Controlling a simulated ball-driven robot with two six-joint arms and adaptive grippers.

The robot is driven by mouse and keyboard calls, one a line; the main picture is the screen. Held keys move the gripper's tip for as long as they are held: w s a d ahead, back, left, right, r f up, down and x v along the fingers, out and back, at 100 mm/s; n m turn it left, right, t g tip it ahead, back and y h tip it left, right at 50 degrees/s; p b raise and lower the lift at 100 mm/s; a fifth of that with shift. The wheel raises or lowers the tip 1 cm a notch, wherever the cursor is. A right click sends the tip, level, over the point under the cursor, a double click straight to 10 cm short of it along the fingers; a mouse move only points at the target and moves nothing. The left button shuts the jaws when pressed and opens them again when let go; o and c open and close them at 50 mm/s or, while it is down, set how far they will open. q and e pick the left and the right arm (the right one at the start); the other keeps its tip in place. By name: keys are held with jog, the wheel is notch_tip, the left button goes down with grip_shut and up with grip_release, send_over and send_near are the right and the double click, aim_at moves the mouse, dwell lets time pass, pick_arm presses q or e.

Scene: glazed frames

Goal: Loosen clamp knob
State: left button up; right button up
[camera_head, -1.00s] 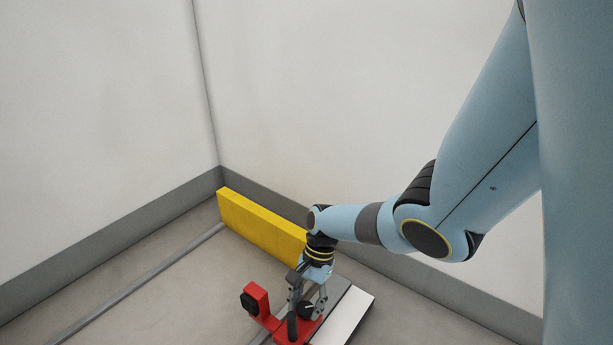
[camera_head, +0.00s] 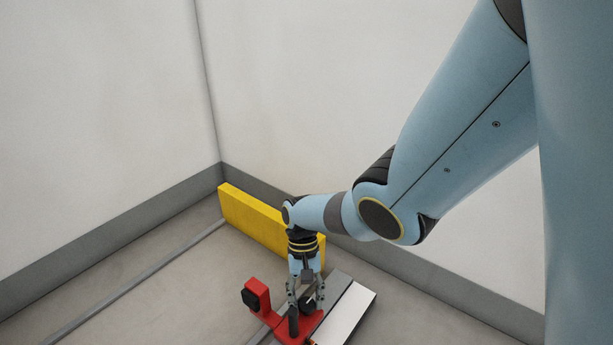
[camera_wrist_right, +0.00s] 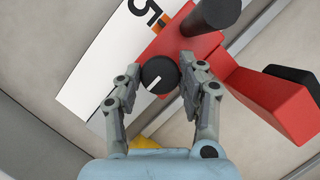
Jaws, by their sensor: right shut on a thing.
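The red clamp (camera_head: 262,293) sits low in the middle of the head view, at the end of a grey rail. Its round black knob (camera_wrist_right: 159,73) has a white line and lies between the fingers of my right gripper (camera_wrist_right: 158,84) in the wrist view. My right gripper (camera_head: 304,302) points down at the clamp in the head view and is shut on the knob, partly covering it. A dark upright post (camera_wrist_right: 215,14) rises from the clamp near the knob. My left gripper is out of view.
A white scale plate (camera_head: 345,316) with a black number and an orange mark lies beside the clamp. A yellow board (camera_head: 250,221) stands near the wall behind. A grey rail (camera_head: 140,283) runs along the floor at left, where the floor is clear.

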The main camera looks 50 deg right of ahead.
dwell(0.5)
jog(key=o, duration=1.1)
jog(key=shift+o, duration=0.2)
jog(key=v, duration=1.2)
jog(key=shift+a, duration=0.1)
